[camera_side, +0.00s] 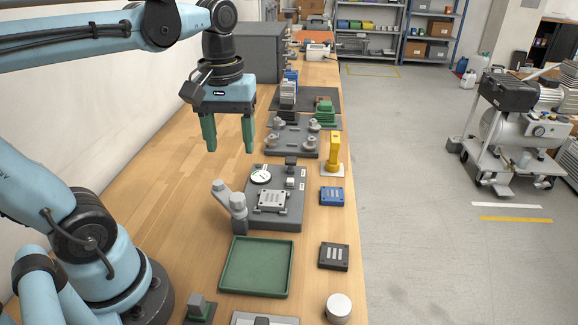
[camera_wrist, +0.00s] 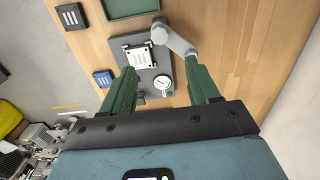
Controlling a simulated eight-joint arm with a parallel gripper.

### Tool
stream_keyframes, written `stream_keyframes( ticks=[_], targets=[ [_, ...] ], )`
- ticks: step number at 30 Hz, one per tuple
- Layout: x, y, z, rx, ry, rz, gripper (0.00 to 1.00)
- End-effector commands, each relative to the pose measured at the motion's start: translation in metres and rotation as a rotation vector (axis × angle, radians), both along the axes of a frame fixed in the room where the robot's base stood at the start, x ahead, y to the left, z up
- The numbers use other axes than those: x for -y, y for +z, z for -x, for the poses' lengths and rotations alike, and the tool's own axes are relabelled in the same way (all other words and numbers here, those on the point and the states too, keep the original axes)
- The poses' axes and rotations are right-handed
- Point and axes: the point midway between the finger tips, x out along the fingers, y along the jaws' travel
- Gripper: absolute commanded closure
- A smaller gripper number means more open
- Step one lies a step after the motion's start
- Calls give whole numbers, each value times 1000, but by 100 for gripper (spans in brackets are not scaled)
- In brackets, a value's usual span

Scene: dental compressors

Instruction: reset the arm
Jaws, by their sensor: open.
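My gripper (camera_side: 228,148) hangs from my light blue arm above the wooden bench in the side view, with its two green fingers apart and nothing between them. It points down, clear of the bench top, to the left of and above the grey fixture plate (camera_side: 283,222). In the wrist view my gripper (camera_wrist: 162,75) shows its two green fingers spread wide. Beyond them are the grey fixture plate (camera_wrist: 122,51), a white plate (camera_wrist: 141,56) on it, a round dial gauge (camera_wrist: 163,84) and a grey clamp arm (camera_wrist: 178,41).
A green tray (camera_side: 232,281) lies in front of the fixture. A blue block (camera_side: 331,196), dark block (camera_side: 334,257), yellow stand (camera_side: 334,152) and white cylinder (camera_side: 338,308) line the bench's right side. Further fixtures (camera_side: 292,138) stand behind. The bench's left side (camera_side: 165,180) is bare.

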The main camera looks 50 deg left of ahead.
Motion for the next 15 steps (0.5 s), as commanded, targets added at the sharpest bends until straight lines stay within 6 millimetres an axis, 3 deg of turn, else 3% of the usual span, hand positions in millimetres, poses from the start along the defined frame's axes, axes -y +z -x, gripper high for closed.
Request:
stream_keyframes(
  ticks=[11, 15],
  targets=[
    [0, 1, 0, 4, -5, -1, 40],
    [6, -12, -5, 93, -122, -17, 40]
  ],
)
